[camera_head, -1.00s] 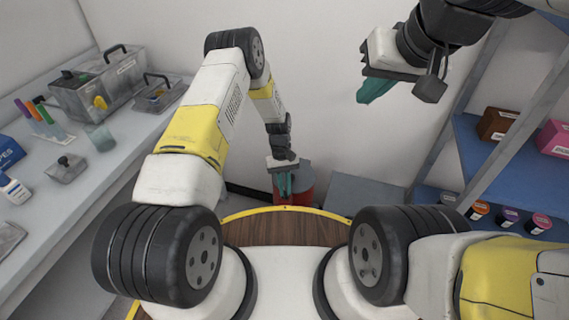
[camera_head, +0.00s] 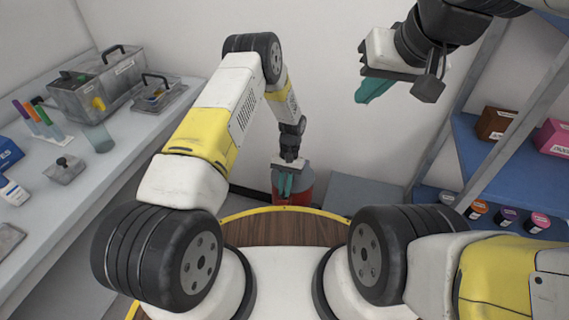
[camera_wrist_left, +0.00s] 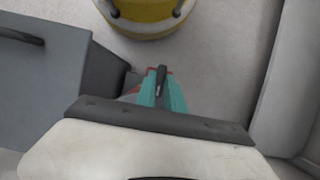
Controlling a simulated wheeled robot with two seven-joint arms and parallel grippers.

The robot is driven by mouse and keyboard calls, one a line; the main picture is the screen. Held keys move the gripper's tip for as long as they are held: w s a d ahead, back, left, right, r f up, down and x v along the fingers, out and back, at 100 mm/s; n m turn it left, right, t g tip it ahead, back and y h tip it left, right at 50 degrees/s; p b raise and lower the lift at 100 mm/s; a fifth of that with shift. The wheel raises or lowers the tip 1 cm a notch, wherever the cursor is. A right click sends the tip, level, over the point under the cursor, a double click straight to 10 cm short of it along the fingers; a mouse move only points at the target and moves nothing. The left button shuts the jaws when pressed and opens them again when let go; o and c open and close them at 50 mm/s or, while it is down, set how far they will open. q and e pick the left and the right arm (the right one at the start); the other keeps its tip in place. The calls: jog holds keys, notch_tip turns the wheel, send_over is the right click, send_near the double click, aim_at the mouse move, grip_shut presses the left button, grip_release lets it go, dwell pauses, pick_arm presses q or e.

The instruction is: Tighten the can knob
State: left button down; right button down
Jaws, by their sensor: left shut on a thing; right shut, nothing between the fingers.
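A red can (camera_head: 306,188) with a grey lid stands on the floor just beyond my base. My left gripper (camera_head: 285,188) reaches down over its top, with its teal fingers closed there. In the left wrist view the teal fingers (camera_wrist_left: 163,92) are shut around a small dark piece, the can knob (camera_wrist_left: 161,76). Most of the can and knob is hidden by the fingers and palm, and I cannot tell how tight the knob is. My right gripper (camera_head: 372,90) is raised at the upper right, shut and empty, well away from the can.
A bench (camera_head: 120,150) with cases and bottles runs along the left. A blue-shelved rack (camera_head: 500,170) with boxes and small jars is at the right.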

pick_arm(q)
jog(key=c, duration=1.4)
grip_release()
jog(key=shift+c, duration=0.2)
jog(key=v, duration=0.7)
jog(key=shift+w+r, duration=0.2)
jog(key=shift+r, duration=0.2)
jog(key=shift+d, duration=0.1)
